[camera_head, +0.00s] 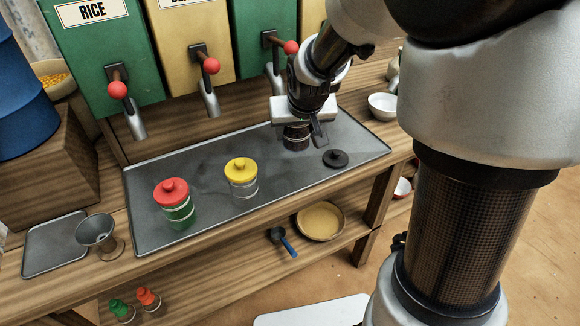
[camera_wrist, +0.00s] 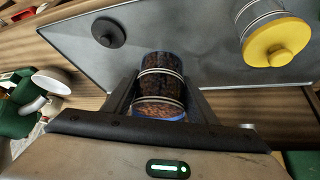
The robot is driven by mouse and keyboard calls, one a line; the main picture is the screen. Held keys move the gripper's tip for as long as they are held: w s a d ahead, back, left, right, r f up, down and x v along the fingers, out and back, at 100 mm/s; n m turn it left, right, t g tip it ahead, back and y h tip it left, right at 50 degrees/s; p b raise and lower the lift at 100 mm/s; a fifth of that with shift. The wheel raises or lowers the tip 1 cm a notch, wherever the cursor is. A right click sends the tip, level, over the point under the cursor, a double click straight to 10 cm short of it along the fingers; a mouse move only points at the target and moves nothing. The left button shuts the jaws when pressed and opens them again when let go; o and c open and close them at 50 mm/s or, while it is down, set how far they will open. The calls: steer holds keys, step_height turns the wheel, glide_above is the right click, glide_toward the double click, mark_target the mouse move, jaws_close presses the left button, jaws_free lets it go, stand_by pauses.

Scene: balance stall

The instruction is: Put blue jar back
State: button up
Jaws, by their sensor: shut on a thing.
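The blue jar (camera_wrist: 162,85) is clear glass with dark brown contents, pale bands and blue edging at both ends. In the wrist view it is between the two fingers of my gripper (camera_wrist: 155,100), which is shut on it. In the head view my gripper (camera_head: 300,122) is over the back right part of the grey tray (camera_head: 210,192), and the jar (camera_head: 296,138) shows dark below it. I cannot tell whether its base touches the tray. A black knobbed lid (camera_head: 335,158) lies on the tray beside it; it also shows in the wrist view (camera_wrist: 108,33).
A yellow-lidded jar (camera_head: 242,178) and a red-lidded jar (camera_head: 175,205) stand on the tray to the left. Dispensers with red-knobbed spouts (camera_head: 208,90) rise behind it. A white bowl (camera_head: 383,106) is at the right. A metal funnel (camera_head: 97,232) is at the left.

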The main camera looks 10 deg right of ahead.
steer(key=shift+s+f, duration=0.1)
steer(key=shift+f, duration=0.15)
step_height(320, 180, down, 9)
steer(key=b, duration=0.3)
steer(key=shift+f, duration=0.15)
steer(key=shift+f, duration=0.25)
steer(key=o, duration=1.5)
steer(key=shift+c, duration=0.2)
steer(key=shift+r, duration=0.1)
